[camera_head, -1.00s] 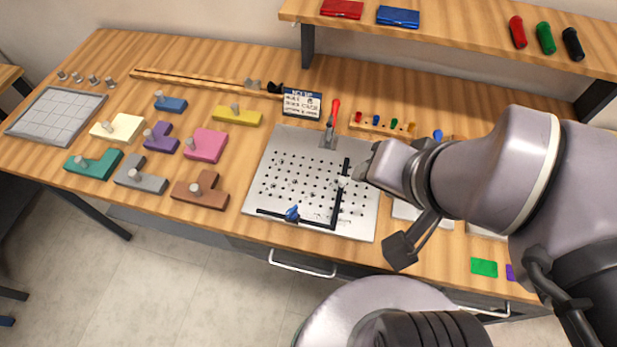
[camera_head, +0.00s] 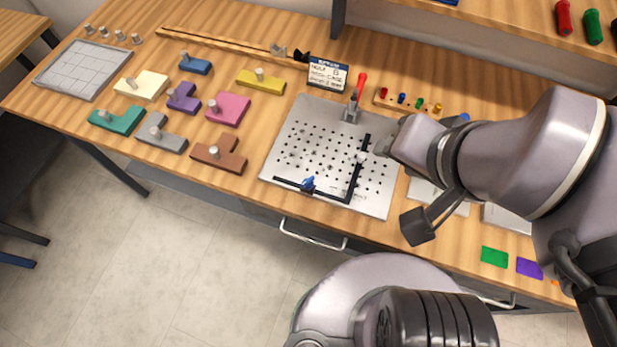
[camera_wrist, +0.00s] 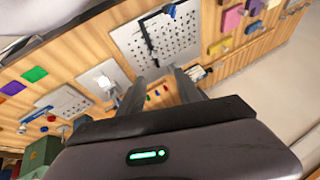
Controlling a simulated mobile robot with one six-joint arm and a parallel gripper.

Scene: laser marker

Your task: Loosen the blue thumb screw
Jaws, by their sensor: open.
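The blue thumb screw (camera_head: 308,183) stands on a black L-shaped fence at the front edge of a perforated metal plate (camera_head: 285,160). A white knob (camera_head: 360,157) sits on the fence's other leg. In the wrist view the blue screw (camera_wrist: 171,11) is small, near the top edge, on the plate (camera_wrist: 185,42). My gripper (camera_wrist: 160,80) shows there with two dark fingers spread apart and nothing between them. The screw is well beyond the fingertips.
A red-handled clamp (camera_head: 358,88) stands at the plate's back edge, near a label card (camera_head: 328,74). Several shaped blocks with pegs, such as a pink one (camera_head: 228,108), lie to the left. A shelf (camera_head: 500,32) overhangs the back right.

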